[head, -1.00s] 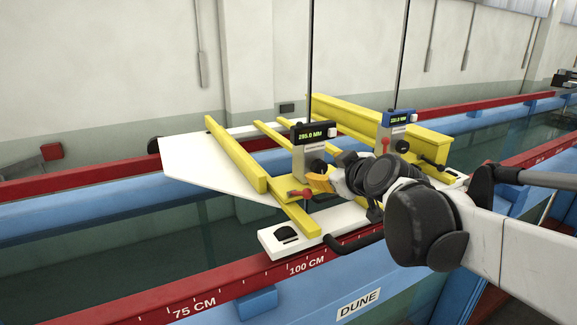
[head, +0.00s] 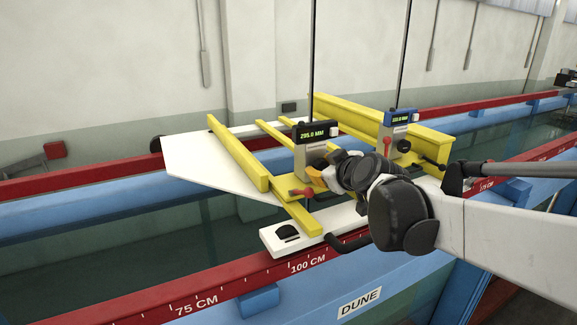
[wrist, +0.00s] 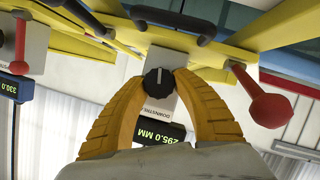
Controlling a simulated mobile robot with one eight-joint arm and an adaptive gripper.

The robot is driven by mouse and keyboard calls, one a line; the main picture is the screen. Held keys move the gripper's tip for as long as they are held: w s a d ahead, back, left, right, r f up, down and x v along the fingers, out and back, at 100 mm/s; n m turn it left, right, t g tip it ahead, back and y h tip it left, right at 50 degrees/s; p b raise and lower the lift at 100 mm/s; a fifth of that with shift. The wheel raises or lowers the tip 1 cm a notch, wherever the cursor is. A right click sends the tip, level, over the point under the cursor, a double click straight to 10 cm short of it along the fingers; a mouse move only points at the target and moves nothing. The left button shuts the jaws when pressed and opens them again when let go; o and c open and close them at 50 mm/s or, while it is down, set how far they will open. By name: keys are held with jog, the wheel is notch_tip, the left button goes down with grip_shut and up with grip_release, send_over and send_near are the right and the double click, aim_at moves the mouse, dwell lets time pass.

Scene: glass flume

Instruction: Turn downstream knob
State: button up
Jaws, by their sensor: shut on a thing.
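The downstream knob (wrist: 158,80) is a small black dial with a white pointer mark, on a grey block with a lettered label, seen in the wrist view. My gripper (wrist: 160,77) has its two orange fingers closed on either side of this knob, with the tips against its sides. In the head view my gripper (head: 318,178) reaches in from the right to the black-topped gauge (head: 316,131), and the knob is hidden behind it. The gauge display (wrist: 164,140) in the wrist view reads 295.0 MM.
A red-handled lever (wrist: 268,108) stands close to the right of the fingers. A second gauge with a blue display (head: 401,115) stands behind to the right, near my arm. Yellow rails (head: 238,155) and a white carriage plate (head: 287,237) span the flume's red rails (head: 215,295).

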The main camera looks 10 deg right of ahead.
jog(key=m+y, duration=0.2)
jog(key=m, duration=0.1)
jog(key=shift+d+m+g+b, duration=0.15)
jog(key=shift+m+g+b, duration=0.15)
jog(key=shift+g+b, duration=0.1)
jog(key=m+y+b, duration=0.2)
jog(key=m, duration=0.1)
jog(key=shift+d+f+m+g+y, duration=0.1)
jog(key=shift+m+g+y, duration=0.2)
jog(key=shift+g+y, duration=0.1)
jog(key=m+y+b, duration=0.2)
jog(key=m, duration=0.2)
jog(key=shift+f+y+b, duration=0.1)
jog(key=shift+y+b, duration=0.2)
jog(key=m+t+y+b, duration=0.1)
jog(key=m+b, duration=0.1)
jog(key=m, duration=0.1)
jog(key=shift+m+y, duration=0.3)
jog(key=shift+b, duration=0.3)
jog(key=o, duration=1.2)
jog(key=shift+w, duration=0.1)
